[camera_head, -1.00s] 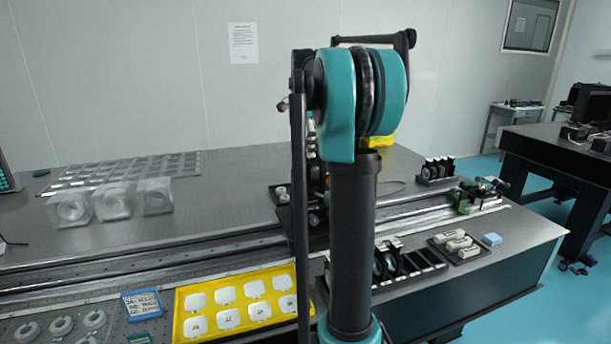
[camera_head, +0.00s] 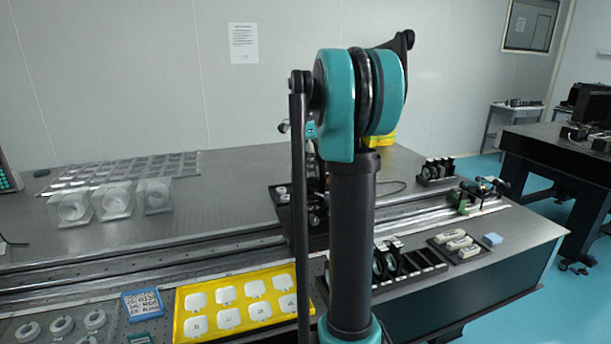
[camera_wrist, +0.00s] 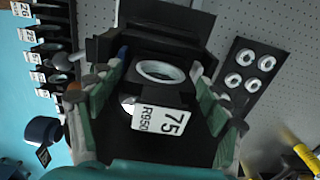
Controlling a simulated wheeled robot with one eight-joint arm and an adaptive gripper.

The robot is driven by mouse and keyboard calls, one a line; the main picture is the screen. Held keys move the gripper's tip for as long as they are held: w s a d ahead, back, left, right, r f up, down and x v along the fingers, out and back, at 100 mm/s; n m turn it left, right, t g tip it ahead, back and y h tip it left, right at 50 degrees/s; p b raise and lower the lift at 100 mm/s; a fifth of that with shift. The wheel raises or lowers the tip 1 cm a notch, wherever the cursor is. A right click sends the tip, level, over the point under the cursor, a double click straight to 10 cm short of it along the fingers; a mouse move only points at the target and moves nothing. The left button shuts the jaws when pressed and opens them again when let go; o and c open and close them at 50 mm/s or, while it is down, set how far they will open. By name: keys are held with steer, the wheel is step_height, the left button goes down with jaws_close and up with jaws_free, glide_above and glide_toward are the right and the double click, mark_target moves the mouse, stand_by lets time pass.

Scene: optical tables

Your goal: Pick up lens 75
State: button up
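Lens 75 carries a white label reading "75 R950" (camera_wrist: 160,125) and shows in the middle of the wrist view, on a dark mount. A pale ring (camera_wrist: 160,72) lies just above the label in the picture. My gripper (camera_wrist: 158,88) is open, with its green-sided fingers to the left and right of the labelled lens. A gap shows between the fingers and the label; whether either finger touches the mount, I cannot tell. In the head view my arm hides the gripper and I cannot make out lens 75.
In the wrist view, a labelled rack (camera_wrist: 45,50) stands left and a dark plate with several rings (camera_wrist: 248,72) lies right. In the head view, a yellow tray (camera_head: 178,318) lies in front, and a rack of dark-mounted optics (camera_head: 425,265) stands right of my arm.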

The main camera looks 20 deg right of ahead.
steer(key=c, duration=1)
steer(key=shift+r, duration=0.1)
